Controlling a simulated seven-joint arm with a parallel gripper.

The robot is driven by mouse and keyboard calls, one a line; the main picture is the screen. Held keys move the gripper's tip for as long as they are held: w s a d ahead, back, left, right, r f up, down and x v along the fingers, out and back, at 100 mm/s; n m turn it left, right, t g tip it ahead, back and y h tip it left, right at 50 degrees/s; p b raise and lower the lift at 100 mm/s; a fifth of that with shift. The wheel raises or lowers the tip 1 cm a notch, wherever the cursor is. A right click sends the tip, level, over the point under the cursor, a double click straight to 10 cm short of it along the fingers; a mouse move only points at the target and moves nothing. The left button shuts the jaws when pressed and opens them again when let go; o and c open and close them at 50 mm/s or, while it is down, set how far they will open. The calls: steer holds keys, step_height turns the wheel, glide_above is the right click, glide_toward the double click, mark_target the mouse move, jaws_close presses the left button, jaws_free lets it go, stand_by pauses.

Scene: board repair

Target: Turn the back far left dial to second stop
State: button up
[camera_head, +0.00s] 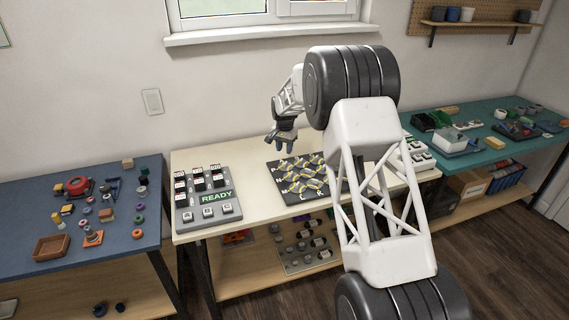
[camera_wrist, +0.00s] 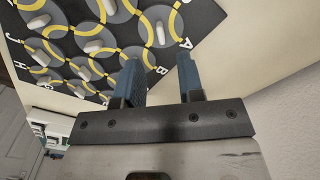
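The dial board (camera_head: 273,176) is a dark panel with grey-and-yellow dials, lying on the cream table in the head view; the wrist view also shows it (camera_wrist: 205,22), with white pointer knobs and letters along its edge. A dial knob (camera_wrist: 160,33) sits near the letter A in the wrist view. I cannot tell which dial is the back far left one, nor read its stops. My gripper (camera_head: 284,148) hangs above the board's back left part, fingers down. In the wrist view its two blue fingers (camera_wrist: 160,72) are apart, with nothing held between them.
A grey panel (camera_head: 208,204) with a READY display and several buttons stands left of the board. A blue table (camera_head: 110,240) with small parts is at the left, a teal table (camera_head: 480,155) at the right. Cream tabletop (camera_head: 245,165) is clear between panel and board.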

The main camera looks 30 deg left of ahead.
mark_target(285, 163)
steer(key=shift+f, duration=3.8)
jaws_close()
